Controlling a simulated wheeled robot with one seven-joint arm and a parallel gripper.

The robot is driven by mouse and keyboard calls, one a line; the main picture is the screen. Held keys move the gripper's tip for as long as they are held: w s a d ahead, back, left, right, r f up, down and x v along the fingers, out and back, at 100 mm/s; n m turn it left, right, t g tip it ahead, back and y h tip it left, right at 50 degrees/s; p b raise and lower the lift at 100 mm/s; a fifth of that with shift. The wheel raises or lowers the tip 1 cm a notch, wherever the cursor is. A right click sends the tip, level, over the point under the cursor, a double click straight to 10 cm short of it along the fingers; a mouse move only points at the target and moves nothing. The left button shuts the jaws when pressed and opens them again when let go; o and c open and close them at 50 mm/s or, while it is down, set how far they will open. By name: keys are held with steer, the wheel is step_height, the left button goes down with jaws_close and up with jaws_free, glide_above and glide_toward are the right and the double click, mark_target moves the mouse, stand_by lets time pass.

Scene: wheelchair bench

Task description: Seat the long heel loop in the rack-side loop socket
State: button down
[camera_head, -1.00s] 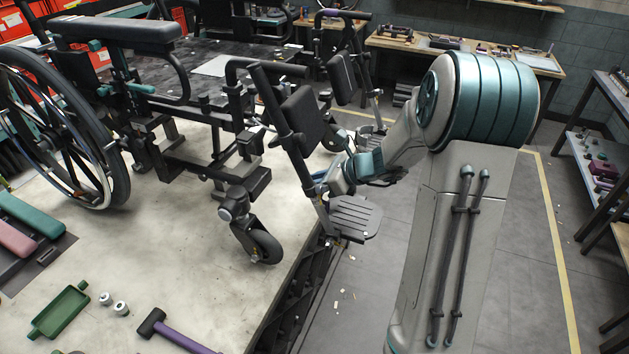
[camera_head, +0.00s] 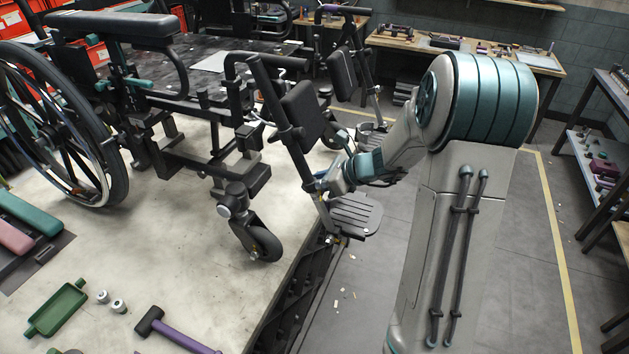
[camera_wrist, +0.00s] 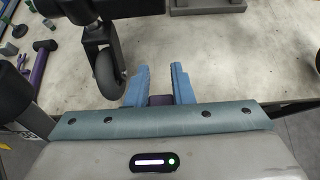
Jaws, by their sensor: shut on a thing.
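My gripper (camera_wrist: 161,70) shows in the wrist view with two blue fingers standing apart. A small dark purple piece (camera_wrist: 160,100) sits between them near their base, and the fingers are shut on it. I cannot tell whether it is part of the long heel loop. In the head view my gripper (camera_head: 322,186) is at the lower post of the near legrest, just above its slatted footplate (camera_head: 355,214). The legrest's dark pad (camera_head: 303,110) stands above it. The fingertips are mostly hidden there. I cannot make out the loop or the rack-side socket clearly.
The caster wheel (camera_head: 262,245) stands on the bench (camera_head: 190,265) left of my gripper. The large wheel (camera_head: 70,130) is farther left. A green tray (camera_head: 57,310) and a purple-handled mallet (camera_head: 175,332) lie at the front. A second legrest (camera_head: 343,75) is behind. The floor right is open.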

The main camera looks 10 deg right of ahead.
steer(key=shift+f+b, duration=0.75)
steer(key=shift+f, duration=0.15)
steer(key=c, duration=1.2)
jaws_free()
steer(key=b+v, duration=0.1)
steer(key=v, duration=1.3)
steer(key=shift+w, duration=0.1)
steer(key=shift+f, duration=0.1)
